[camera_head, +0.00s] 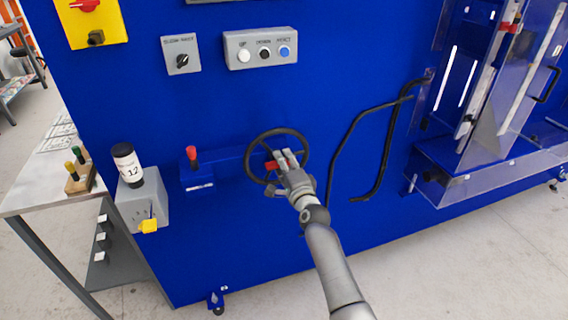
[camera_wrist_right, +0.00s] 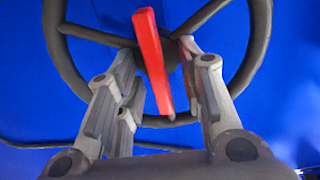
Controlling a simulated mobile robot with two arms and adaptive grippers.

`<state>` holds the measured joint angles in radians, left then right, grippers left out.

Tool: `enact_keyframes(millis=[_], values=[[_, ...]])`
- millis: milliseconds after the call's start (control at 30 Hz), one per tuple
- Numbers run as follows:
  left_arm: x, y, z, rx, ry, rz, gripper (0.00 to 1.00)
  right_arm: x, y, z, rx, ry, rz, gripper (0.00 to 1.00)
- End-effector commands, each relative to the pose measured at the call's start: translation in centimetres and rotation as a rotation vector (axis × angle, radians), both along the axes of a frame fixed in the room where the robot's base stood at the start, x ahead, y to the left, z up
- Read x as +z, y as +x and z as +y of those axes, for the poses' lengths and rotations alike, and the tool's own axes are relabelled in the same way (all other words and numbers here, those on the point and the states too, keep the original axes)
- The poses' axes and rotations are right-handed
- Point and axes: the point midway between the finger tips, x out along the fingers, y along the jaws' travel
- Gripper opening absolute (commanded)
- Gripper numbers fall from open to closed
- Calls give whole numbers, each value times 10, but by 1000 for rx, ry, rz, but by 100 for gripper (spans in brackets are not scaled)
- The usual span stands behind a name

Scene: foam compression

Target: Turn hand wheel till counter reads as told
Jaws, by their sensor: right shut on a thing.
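The dark hand wheel (camera_head: 262,137) is on the blue machine front in the middle of the head view. My right gripper (camera_head: 284,162) is at the wheel. In the right wrist view, its two fingers (camera_wrist_right: 158,62) straddle the wheel's red grip (camera_wrist_right: 152,60), with their tips near the hub and spokes. Exact contact is hard to see. The red grip also shows left of the fingers in the head view (camera_head: 271,165). I cannot make out a counter with certainty. A black cylinder with a white band (camera_head: 128,168), seemingly marked 12, is at the left. My left gripper is not in view.
A red-topped knob (camera_head: 192,153) stands on a blue bracket left of the wheel. Black bent bars (camera_head: 352,132) are to its right. A control box with buttons (camera_head: 261,48) and a selector switch (camera_head: 182,56) are above. A grey table (camera_head: 40,190) stands at the left.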

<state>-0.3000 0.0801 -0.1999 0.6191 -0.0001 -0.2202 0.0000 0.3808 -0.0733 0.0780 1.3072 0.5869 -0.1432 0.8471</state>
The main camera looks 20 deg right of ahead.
Motion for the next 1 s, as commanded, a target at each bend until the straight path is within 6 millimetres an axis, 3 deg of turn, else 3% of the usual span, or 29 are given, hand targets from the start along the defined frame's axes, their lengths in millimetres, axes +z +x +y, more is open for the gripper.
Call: enact_keyframes(millis=[167, 200, 333, 733, 1000], values=[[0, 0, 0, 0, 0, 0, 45, 0, 0, 0, 0, 0, 1, 0], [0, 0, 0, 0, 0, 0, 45, 0, 0, 0, 0, 0, 1, 36], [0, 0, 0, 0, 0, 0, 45, 0, 0, 0, 0, -1, 1, 51], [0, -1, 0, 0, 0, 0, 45, -1, -5, 0, 0, -1, 2, 51], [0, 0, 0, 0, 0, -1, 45, -2, -42, -1, 0, -2, 2, 51]])
